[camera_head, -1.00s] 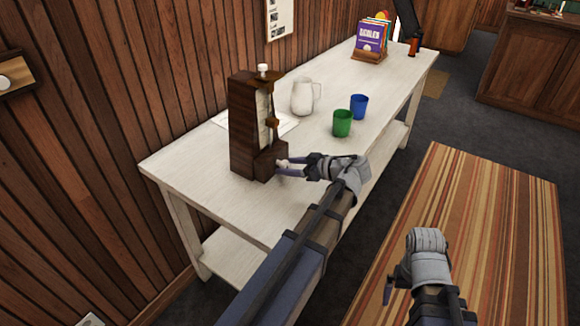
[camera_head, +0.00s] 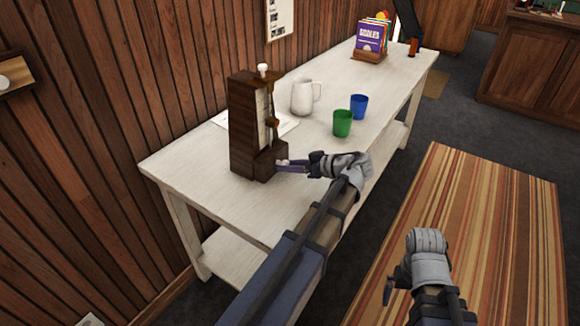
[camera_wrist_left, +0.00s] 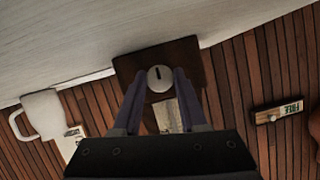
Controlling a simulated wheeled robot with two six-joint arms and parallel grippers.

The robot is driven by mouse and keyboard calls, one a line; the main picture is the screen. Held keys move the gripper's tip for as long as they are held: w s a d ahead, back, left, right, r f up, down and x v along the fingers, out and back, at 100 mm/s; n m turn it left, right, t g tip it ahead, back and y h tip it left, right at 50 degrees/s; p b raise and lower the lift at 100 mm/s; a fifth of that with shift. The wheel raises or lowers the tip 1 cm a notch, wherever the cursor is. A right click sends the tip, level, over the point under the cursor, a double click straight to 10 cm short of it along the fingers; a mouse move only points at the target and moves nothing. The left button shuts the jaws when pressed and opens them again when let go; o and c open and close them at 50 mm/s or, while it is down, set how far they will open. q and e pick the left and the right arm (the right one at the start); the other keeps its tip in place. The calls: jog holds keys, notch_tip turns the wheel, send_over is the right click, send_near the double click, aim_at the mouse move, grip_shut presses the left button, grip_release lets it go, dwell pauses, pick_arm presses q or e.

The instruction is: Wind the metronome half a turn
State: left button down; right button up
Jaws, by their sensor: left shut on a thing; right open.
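The metronome (camera_head: 243,130) is a tall dark-wood case with a pale front, standing upright on the white table (camera_head: 210,165). A round pale winding knob (camera_wrist_left: 160,73) with a dark slot sticks out low on its near side. My left gripper (camera_head: 281,166) is shut on this knob. In the left wrist view, its two fingers (camera_wrist_left: 160,88) flank the knob, one on each side. In the head view the fingers mostly hide the knob. My right gripper (camera_head: 392,287) is open and empty, low over the striped rug, away from the table.
A white pitcher (camera_head: 302,98), a green cup (camera_head: 342,124) and a blue cup (camera_head: 359,106) stand behind the metronome. A paper sheet (camera_head: 285,124) lies beside it. A book rack (camera_head: 370,55) is at the far end. The wooden wall is close on the left.

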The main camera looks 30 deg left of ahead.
pick_arm(q)
jog(key=shift+c, duration=2.3)
grip_release()
jog(key=p+v, duration=0.2)
jog(key=v, duration=0.5)
jog(key=shift+a+p, duration=0.1)
jog(key=shift+p, duration=0.3)
jog(key=shift+d+r, duration=0.15)
jog(key=shift+d, duration=0.35)
